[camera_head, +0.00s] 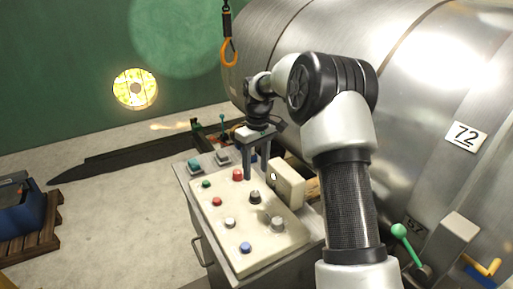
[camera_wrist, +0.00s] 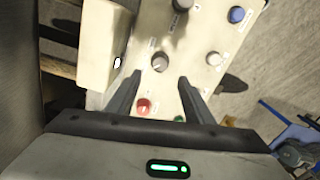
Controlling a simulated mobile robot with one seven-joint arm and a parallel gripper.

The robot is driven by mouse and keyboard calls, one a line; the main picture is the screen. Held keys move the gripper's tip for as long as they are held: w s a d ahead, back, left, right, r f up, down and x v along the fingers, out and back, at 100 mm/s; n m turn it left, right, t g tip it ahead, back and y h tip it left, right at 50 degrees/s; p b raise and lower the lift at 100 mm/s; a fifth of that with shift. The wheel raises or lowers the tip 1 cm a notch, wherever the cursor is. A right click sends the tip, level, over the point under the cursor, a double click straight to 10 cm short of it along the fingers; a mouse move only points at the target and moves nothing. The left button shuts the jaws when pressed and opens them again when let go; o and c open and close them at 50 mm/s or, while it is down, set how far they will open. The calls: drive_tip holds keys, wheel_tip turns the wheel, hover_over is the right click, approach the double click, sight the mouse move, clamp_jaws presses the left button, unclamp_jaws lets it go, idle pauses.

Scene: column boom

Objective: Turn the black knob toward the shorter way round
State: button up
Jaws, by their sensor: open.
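The black knob (camera_head: 255,197) is a small dark round knob on the cream panel (camera_head: 258,258), below and beyond my fingertips. In the wrist view the knob (camera_wrist: 160,62) looks grey-brown with a dark rim and sits roughly centred between the fingertips, not gripped. Its pointer direction is too small to read. My gripper (camera_head: 257,174) points down over the panel. In the wrist view my gripper (camera_wrist: 160,77) is open, with a finger on each side and nothing between them.
A red button (camera_wrist: 144,105) is close to the left finger. A larger grey knob (camera_head: 278,223), a white button (camera_head: 229,223) and a blue button (camera_head: 245,247) share the panel. A cream box (camera_head: 287,184) rises beside the panel. A hook (camera_head: 229,52) hangs behind.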

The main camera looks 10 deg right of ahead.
wheel_tip(320, 180, up, 8)
drive_tip(key=shift+d, duration=0.15)
idle(0.3)
drive_tip(key=s+a+r+m+t+h+p, duration=0.1)
drive_tip(key=s+r+m+t+p, duration=0.15)
drive_tip(key=s+r, duration=1.2)
drive_tip(key=s+f+m+t+p, duration=0.1)
drive_tip(key=s+m+t, duration=0.2)
drive_tip(key=s, duration=1.7)
drive_tip(key=shift+f+y, duration=0.3)
drive_tip(key=shift+f, duration=0.05)
